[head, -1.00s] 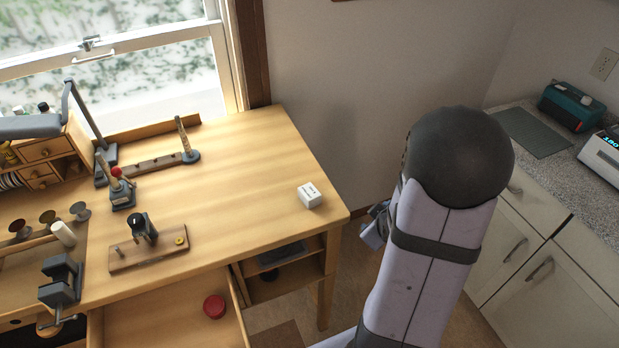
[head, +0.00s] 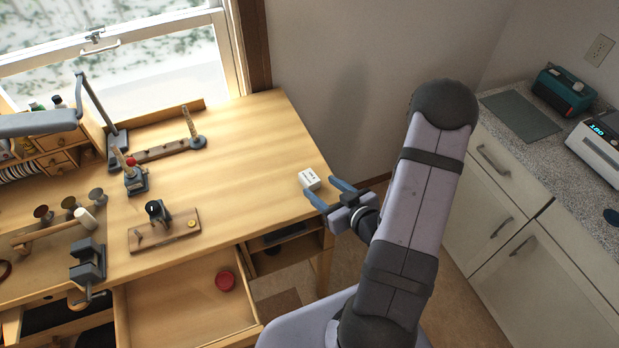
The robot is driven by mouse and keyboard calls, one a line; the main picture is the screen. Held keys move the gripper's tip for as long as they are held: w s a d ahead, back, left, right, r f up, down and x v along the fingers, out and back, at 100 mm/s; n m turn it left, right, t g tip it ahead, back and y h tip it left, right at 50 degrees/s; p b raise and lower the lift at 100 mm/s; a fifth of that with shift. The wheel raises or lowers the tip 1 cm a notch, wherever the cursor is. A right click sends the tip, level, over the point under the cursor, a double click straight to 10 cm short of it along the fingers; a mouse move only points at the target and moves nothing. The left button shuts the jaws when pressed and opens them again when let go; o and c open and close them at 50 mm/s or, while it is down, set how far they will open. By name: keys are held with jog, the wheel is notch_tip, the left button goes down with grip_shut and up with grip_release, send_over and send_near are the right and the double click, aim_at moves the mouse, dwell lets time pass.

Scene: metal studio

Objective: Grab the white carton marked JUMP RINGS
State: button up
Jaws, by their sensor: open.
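A small white carton (head: 309,179) with dark print on its top sits near the right end of the wooden workbench (head: 245,150). The print is too small to read. My gripper (head: 324,195) is open at the bench's right edge, with its two blue-grey fingers pointing left toward the carton. One finger is on the near side of the carton and the other reaches past its right side. I cannot tell whether either finger touches it.
A wooden board with a small tool (head: 165,232) lies left of the carton. A ring stand (head: 190,135) is at the back. The bench around the carton is clear.

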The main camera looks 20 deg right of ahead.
aim_at(311, 179)
jog(key=shift+b+x, duration=0.85)
jog(key=shift+b, duration=0.15)
jog(key=shift+w+f, duration=0.1)
jog(key=shift+w+f+b, duration=0.2)
jog(key=shift+w+b, duration=0.15)
jog(key=shift+w, duration=0.1)
jog(key=shift+w+a+f+p, duration=0.1)
jog(key=shift+w+a+p, duration=0.15)
jog(key=shift+w+p, duration=0.4)
jog(key=shift+p+x, duration=0.3)
jog(key=shift+x, duration=1.2)
jog(key=shift+d, duration=0.15)
jog(key=shift+c, duration=0.7)
jog(key=c, duration=1)
